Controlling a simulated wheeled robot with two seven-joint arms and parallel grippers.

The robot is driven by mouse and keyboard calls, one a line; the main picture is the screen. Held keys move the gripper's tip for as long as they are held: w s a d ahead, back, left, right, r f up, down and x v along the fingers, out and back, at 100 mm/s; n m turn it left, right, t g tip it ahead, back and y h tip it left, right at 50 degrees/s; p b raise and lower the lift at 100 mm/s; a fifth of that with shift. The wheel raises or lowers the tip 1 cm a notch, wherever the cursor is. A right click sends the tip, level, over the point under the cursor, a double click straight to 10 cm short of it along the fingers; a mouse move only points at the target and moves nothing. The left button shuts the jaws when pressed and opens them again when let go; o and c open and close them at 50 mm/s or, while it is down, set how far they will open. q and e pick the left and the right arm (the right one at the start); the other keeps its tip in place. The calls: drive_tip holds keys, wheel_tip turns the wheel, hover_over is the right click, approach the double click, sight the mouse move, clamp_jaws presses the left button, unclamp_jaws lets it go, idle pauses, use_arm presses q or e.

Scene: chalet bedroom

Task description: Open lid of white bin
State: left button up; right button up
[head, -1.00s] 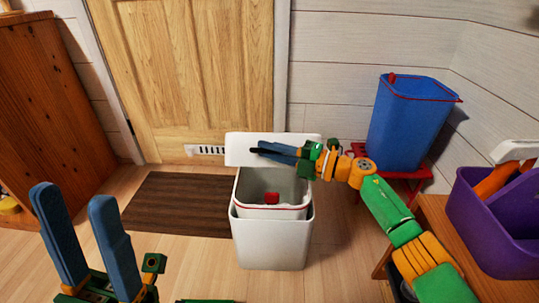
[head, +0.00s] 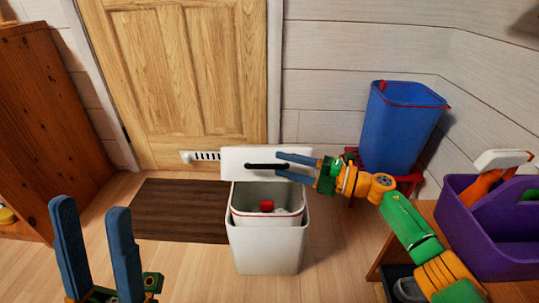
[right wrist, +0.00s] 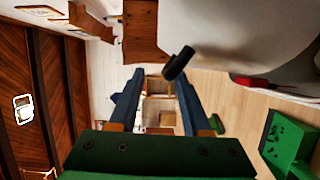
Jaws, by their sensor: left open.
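The white bin (head: 266,248) stands on the floor in the middle of the head view. Its lid (head: 236,158) is raised upright at the back, with a dark handle (head: 262,166) across it. The inside is visible and holds a red item (head: 266,205). My right gripper (head: 279,165) is open beside the right end of the handle, with nothing held. In the right wrist view the handle (right wrist: 178,63) shows near the tips of my open right gripper (right wrist: 158,80). My left gripper (head: 90,206) is open and empty at the lower left, well away from the bin.
A wooden door (head: 180,80) with a dark mat (head: 178,210) before it is behind the bin. A blue bin (head: 398,130) stands on a red stool at the right. A purple caddy (head: 480,235) sits on a wooden table.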

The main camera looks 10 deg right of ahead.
sight(303, 170)
drive_tip(key=shift+s+d, duration=0.35)
drive_tip(key=shift+d, duration=0.2)
drive_tip(key=shift+d, duration=0.1)
drive_tip(key=v, duration=0.8)
drive_tip(key=shift+f, duration=0.15)
drive_tip(key=shift+s, duration=0.1)
